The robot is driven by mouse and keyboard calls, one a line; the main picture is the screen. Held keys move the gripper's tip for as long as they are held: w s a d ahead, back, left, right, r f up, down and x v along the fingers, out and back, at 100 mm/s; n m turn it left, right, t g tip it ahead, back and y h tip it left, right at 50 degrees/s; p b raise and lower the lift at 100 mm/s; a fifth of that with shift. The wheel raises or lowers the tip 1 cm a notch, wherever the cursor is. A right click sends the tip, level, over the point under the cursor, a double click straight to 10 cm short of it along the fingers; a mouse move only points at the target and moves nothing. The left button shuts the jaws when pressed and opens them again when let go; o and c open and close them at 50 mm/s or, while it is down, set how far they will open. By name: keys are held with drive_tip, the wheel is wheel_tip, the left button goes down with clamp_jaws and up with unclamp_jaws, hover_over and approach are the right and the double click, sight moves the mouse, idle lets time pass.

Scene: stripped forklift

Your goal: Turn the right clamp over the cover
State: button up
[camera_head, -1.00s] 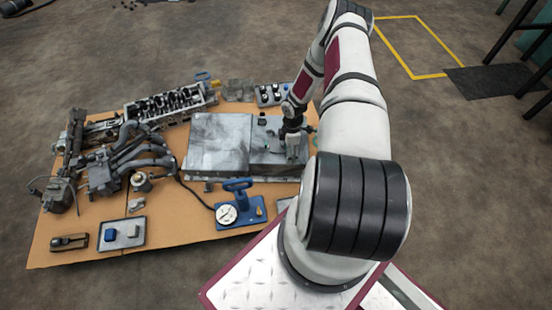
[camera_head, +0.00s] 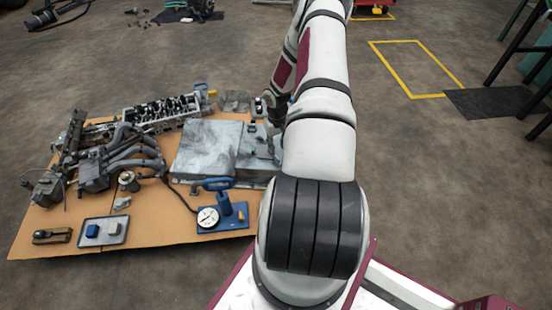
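The cover appears to be the broad grey metal plate (camera_head: 208,147) on top of a low metal box in the middle of the board. A narrower grey section (camera_head: 252,158) with small fittings lies along its right side. A small teal-tinted part (camera_head: 253,153) shows there, but I cannot tell whether it belongs to a clamp. The right clamp cannot be made out; my arm hides the box's right end. My gripper (camera_head: 276,148) points down over this right section, partly behind my arm. Its fingers are too small and covered to read, and contact is unclear.
A blue stand with a gauge (camera_head: 208,216) is in front of the box. A tray with blue and white blocks (camera_head: 103,231) lies front left. Engine parts (camera_head: 125,155) fill the left, with a cylinder head (camera_head: 162,112) behind.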

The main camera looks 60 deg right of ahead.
wheel_tip(320, 180, down, 7)
drive_tip(key=shift+d+f+b, duration=0.1)
drive_tip(key=shift+b, duration=0.9)
drive_tip(key=shift+c, duration=0.5)
